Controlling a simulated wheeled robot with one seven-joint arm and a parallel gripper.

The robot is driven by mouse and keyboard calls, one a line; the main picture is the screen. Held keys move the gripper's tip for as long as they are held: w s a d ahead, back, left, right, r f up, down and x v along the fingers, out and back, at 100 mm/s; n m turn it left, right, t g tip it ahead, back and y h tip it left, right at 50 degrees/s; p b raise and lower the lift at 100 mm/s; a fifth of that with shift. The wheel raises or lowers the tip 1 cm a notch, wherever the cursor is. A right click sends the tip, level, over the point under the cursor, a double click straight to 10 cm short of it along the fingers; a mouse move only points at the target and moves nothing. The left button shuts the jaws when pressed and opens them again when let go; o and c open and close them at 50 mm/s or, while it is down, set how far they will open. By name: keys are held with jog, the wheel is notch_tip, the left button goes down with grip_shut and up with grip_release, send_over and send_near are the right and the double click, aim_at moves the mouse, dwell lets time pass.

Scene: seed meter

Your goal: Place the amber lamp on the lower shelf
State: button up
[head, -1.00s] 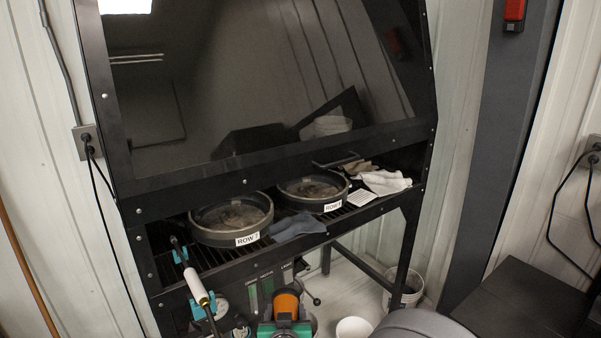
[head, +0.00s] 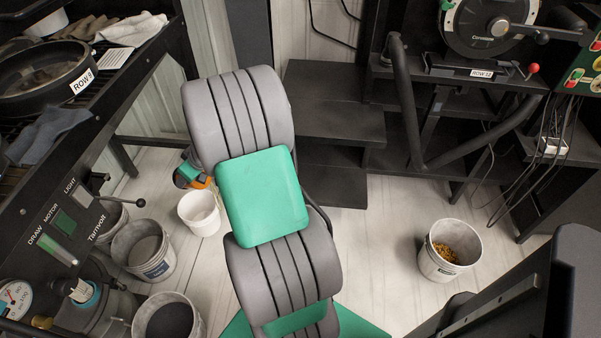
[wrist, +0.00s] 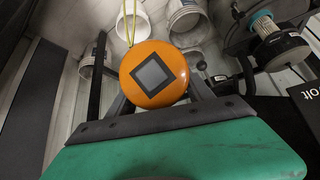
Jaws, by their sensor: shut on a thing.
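The amber lamp (wrist: 154,73) is a round orange body with a dark-framed grey square on its face and a yellow cord loop. In the wrist view it sits between the two dark fingers of my gripper (wrist: 160,96), which is shut on it. In the head view only a small orange part of the lamp (head: 201,183) shows, mostly hidden behind my arm, above the floor. A black stepped shelf unit (head: 330,115) stands right of my arm, with a lower level (head: 345,183) beneath its upper surface. The lamp is apart from it.
A dark bench (head: 60,190) with dishes and cloths lies at the left. A white bucket (head: 200,212) and several other buckets stand near it. A bucket with yellow grains (head: 448,250) stands on the floor at right. Open floor (head: 370,245) lies between.

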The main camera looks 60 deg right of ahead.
jog(key=s+d+f+n+g+h+b, duration=0.2)
jog(key=s+d+f+n+b, duration=0.35)
jog(key=d+f, duration=0.55)
jog(key=s+d+f+n+g+h+b, duration=0.1)
jog(key=s+d+f+n+g+b, duration=0.25)
jog(key=d+f+n+b, duration=0.75)
jog(key=s+d+f+g+h+b, duration=0.25)
jog(key=s+d+f, duration=0.4)
jog(key=f, duration=0.85)
jog(key=shift+n+t, duration=0.35)
jog(key=shift+t, duration=0.05)
jog(key=d+b, duration=0.2)
jog(key=d, duration=0.4)
jog(key=d+b, duration=0.2)
jog(key=d, duration=0.5)
jog(key=d+b, duration=0.3)
jog(key=d, duration=0.3)
jog(key=shift+w+d+f, duration=0.15)
jog(key=shift+w, duration=0.15)
notch_tip(320, 180, down, 4)
jog(key=shift+r+b, duration=0.25)
jog(key=shift+b, duration=1)
jog(key=shift+r, duration=0.15)
grip_shut()
jog(key=shift+f, duration=0.2)
